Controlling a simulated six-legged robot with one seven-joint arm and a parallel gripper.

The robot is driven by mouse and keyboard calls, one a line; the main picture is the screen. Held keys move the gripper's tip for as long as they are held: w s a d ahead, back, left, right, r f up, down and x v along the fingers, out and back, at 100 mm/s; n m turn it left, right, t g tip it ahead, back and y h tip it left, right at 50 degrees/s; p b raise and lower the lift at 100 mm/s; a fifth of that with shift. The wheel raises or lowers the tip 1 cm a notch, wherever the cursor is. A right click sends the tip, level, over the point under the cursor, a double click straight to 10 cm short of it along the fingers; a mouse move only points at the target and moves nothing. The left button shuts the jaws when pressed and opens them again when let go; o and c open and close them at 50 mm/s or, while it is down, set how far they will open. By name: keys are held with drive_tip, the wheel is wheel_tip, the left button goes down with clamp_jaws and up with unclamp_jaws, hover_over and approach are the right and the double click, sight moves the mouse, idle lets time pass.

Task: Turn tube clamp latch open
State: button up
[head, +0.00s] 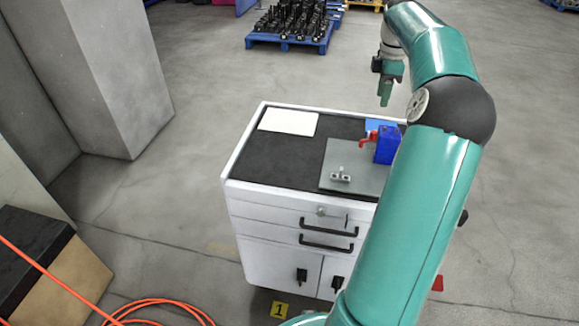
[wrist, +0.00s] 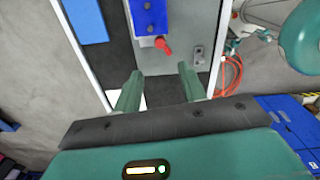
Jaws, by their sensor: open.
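The tube clamp appears as a blue block (head: 387,144) with a red latch (head: 369,137) on its left side, standing on a grey plate (head: 338,160) on the cabinet top. In the wrist view the blue block (wrist: 148,16) is at the top, and the red latch (wrist: 162,46) sticks out below it. My gripper (head: 386,92) is above and beyond the cabinet in the head view, apart from the clamp. In the wrist view my gripper (wrist: 160,82) has its two green fingers spread with nothing between them. My arm hides the right part of the cabinet.
A small metal bracket (head: 340,175) sits on the plate's front part. A white sheet (head: 288,122) lies on the dark cabinet top (head: 270,160). An orange hose (head: 160,305) coils on the floor. A blue pallet (head: 290,42) with dark parts stands far back.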

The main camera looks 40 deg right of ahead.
drive_tip(key=w+a+f+m+g+h, duration=0.1)
drive_tip(key=w+a+f+m, duration=0.25)
drive_tip(key=a, duration=0.45)
drive_tip(key=w+a+f+m+g+h, duration=0.1)
drive_tip(key=w+a+f+m, duration=0.15)
drive_tip(key=a+m, duration=0.4)
drive_tip(key=s+a+f+m, duration=0.2)
drive_tip(key=a+m, duration=0.3)
drive_tip(key=a, duration=0.3)
drive_tip(key=s+a+f+m+h, duration=0.1)
drive_tip(key=s+a+f+m, duration=0.2)
drive_tip(key=a+m, duration=0.3)
drive_tip(key=shift+s+a, duration=0.25)
drive_tip(key=shift+a, duration=1.1)
